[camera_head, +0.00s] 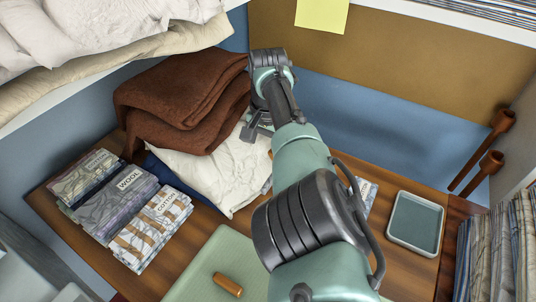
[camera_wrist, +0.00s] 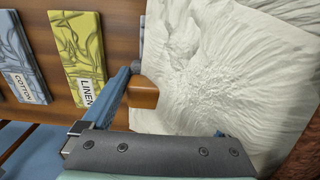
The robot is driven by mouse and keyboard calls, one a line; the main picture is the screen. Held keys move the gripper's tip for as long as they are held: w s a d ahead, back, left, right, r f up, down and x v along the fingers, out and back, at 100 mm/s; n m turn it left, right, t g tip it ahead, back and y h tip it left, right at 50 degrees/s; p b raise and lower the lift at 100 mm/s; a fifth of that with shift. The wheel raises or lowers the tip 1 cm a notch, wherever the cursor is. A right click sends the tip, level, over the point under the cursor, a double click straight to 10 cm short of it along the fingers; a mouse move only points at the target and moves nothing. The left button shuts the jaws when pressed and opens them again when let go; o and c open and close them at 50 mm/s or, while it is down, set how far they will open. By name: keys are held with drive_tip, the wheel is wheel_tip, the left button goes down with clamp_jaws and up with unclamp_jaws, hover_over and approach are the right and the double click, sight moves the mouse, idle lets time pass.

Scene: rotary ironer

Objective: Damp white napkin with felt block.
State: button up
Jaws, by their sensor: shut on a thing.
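The white napkin (camera_head: 212,168) lies crumpled on the wooden table beside a brown folded cloth. In the wrist view the wrinkled white napkin (camera_wrist: 225,70) fills the right side. My gripper (camera_head: 257,130) is at the napkin's upper right edge, beside the brown cloth. In the wrist view my gripper is shut on a small orange-brown block (camera_wrist: 143,92), which appears to be the felt block. The block overlaps the napkin's left edge in that view; I cannot tell whether it touches the cloth. Its underside is hidden.
A brown folded cloth (camera_head: 185,95) sits behind the napkin. Labelled fabric stacks (camera_head: 125,195) stand at left. A shallow teal tray (camera_head: 415,223) is at right. A green mat (camera_head: 200,262) bears an orange-brown cylinder (camera_head: 228,284). Swatches labelled linen (camera_wrist: 78,50) and cotton (camera_wrist: 22,70) show at left.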

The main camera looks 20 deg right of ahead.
drive_tip(key=shift+r+p, duration=3.35)
drive_tip(key=shift+r, duration=0.15)
